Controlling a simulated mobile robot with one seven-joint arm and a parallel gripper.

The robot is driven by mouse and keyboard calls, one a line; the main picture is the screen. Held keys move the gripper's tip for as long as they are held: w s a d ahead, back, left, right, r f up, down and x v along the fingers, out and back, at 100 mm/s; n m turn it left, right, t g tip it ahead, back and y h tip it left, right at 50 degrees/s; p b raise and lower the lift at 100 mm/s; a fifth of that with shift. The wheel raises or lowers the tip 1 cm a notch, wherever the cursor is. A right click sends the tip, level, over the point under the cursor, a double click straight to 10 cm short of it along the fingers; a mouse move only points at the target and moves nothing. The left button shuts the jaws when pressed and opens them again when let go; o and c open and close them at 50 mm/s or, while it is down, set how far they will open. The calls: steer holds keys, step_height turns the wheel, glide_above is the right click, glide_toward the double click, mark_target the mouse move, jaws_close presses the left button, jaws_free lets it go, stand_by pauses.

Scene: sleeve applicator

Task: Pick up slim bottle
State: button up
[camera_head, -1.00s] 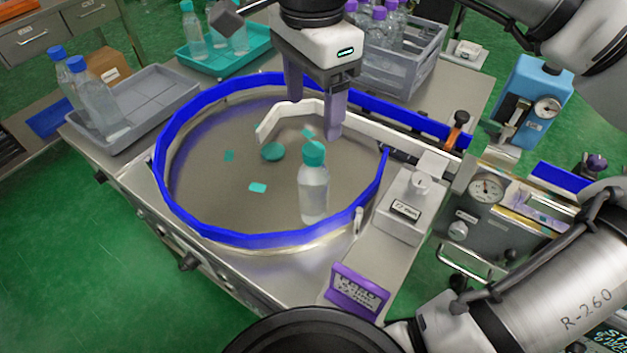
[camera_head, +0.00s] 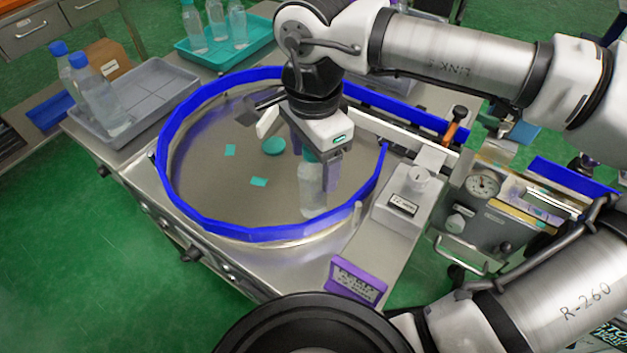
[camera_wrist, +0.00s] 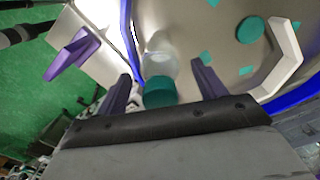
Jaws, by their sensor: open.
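The slim bottle (camera_head: 312,192) is clear with a teal cap and stands upright on the round metal turntable (camera_head: 215,185), near its front right rim. My gripper (camera_head: 315,172) is open above and around the bottle's upper part. In the head view the gripper covers most of the cap. In the wrist view the teal cap (camera_wrist: 160,93) and clear body lie between the two purple fingers (camera_wrist: 160,88), with a gap visible on the right side. Whether a finger touches the bottle cannot be told.
A purple sign (camera_head: 356,281) stands in front. A grey tray (camera_head: 150,90) with blue-capped bottles is at left.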

steer(key=shift+c, duration=0.3)
steer(key=c, duration=1.4)
jaws_close()
steer(key=shift+r, duration=0.2)
